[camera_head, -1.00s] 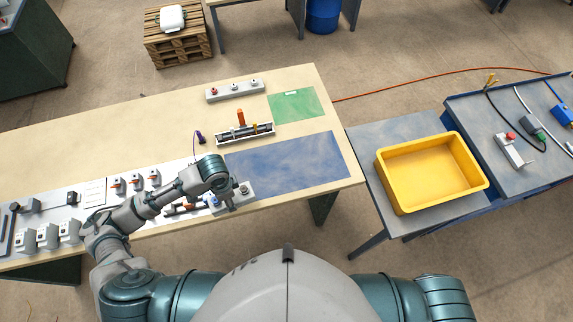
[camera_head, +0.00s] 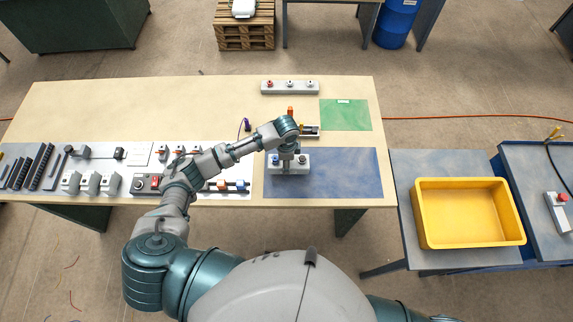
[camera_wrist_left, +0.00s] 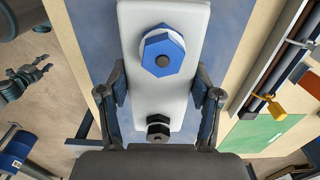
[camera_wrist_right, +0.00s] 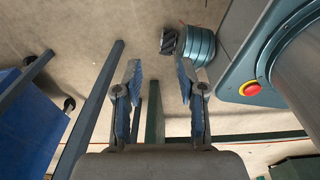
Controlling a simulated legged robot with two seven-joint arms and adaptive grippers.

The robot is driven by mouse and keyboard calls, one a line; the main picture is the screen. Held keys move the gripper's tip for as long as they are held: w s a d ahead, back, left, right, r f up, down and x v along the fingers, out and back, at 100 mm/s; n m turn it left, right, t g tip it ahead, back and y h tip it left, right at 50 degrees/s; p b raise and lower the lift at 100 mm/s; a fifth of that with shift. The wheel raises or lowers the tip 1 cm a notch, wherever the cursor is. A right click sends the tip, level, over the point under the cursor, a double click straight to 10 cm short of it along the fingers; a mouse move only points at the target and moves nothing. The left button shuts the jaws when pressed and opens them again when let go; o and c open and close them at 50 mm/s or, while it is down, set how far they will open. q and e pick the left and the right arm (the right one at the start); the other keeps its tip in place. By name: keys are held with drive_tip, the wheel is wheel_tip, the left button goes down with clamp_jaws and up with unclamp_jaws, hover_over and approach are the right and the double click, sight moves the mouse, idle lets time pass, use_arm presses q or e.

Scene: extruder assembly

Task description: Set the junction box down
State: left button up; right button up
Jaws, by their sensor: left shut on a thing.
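The junction box (camera_head: 302,168) is a pale grey block with a blue hexagonal fitting and a dark one on its face. My left gripper (camera_head: 287,170) is shut on it over the blue mat (camera_head: 345,175) at the table's right. In the left wrist view, the fingers (camera_wrist_left: 160,92) grip the two long sides of the box (camera_wrist_left: 182,95), with the blue fitting beyond them and the dark one near the palm. I cannot tell whether the box touches the mat. My right gripper (camera_wrist_right: 158,78) is open and empty, away from the table.
A green mat (camera_head: 345,116) and a grey strip with three buttons (camera_head: 290,87) lie farther back. Several components line the table's left. A yellow bin (camera_head: 470,235) stands right. The blue mat's right side is clear.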

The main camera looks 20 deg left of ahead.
use_arm(q)
wheel_tip(320, 180, down, 2)
drive_tip(key=shift+a+f, duration=0.1)
drive_tip(key=shift+f, duration=0.45)
drive_tip(key=shift+d, duration=0.2)
use_arm(e)
drive_tip(key=shift+a+r, duration=0.2)
drive_tip(key=shift+a, duration=0.45)
drive_tip(key=shift+d, duration=0.1)
use_arm(q)
drive_tip(key=o, duration=1.4)
use_arm(e)
drive_tip(key=shift+d, duration=0.35)
